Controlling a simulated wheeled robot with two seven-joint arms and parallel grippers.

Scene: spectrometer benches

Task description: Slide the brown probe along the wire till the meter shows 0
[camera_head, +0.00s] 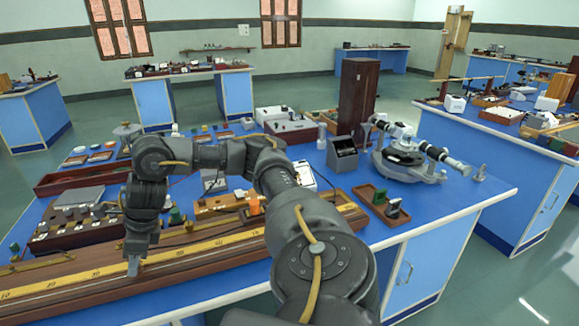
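A long wooden board (190,283) with a yellow scale (205,248) runs along the front of the near blue bench. The wire along it is too fine to make out. My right gripper (133,266) points down at the scale's left part, its fingertips at or just above the board. Its fingers look close together, but I cannot tell whether they hold anything. I cannot make out the brown probe; the gripper may hide it. A small box with a pale face (213,182), perhaps the meter, stands behind the board; its reading is too small to tell. My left gripper is out of view.
Behind the board lie a dark box with terminals (75,232) and a wooden plug box (218,205). A spectrometer (405,160), a tall brown case (357,95) and a small brown tray (381,207) stand to the right. The bench's right front corner is clear.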

